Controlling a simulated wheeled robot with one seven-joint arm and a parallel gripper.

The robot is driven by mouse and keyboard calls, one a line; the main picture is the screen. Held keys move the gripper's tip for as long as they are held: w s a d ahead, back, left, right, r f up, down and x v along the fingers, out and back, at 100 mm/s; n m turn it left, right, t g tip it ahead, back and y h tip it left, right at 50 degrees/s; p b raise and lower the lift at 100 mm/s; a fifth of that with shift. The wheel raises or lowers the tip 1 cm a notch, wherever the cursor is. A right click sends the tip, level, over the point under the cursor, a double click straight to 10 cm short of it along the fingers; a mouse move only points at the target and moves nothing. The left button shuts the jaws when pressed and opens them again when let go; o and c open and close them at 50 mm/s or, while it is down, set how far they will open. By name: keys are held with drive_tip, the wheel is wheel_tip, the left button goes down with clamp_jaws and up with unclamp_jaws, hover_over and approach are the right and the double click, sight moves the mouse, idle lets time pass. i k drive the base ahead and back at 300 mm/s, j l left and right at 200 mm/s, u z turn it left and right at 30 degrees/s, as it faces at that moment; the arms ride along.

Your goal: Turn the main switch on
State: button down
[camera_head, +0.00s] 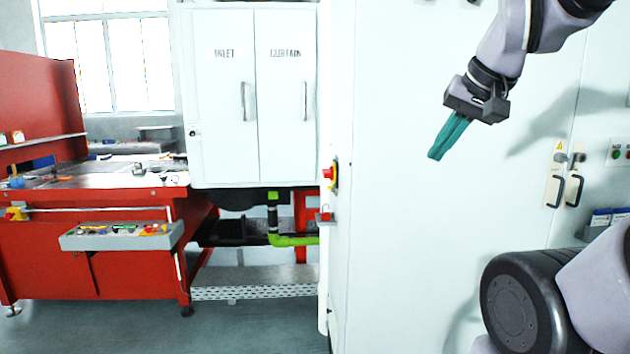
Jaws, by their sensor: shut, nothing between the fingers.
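A red and yellow rotary switch (332,174), which looks like the main switch, sits on the left side face of the large white cabinet (400,250). I see it nearly edge-on, so its knob position cannot be told. My gripper (434,156), with teal fingers, hangs in front of the cabinet's front face. It points down and left, to the right of the switch and a little higher in the picture. Its fingers are shut with nothing between them, and it is apart from the switch.
A small grey box with a red button (324,217) is below the switch. White doors marked INLET CURTAIN (255,95) stand to the left. A red bench (95,240) with a button panel (122,236) is at far left. Cabinet handles (564,190) are at right.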

sight(327, 173)
drive_tip(key=i+j+u, duration=0.1)
drive_tip(key=i, duration=0.4)
drive_tip(key=i+u, duration=0.5)
drive_tip(key=k+j, duration=0.05)
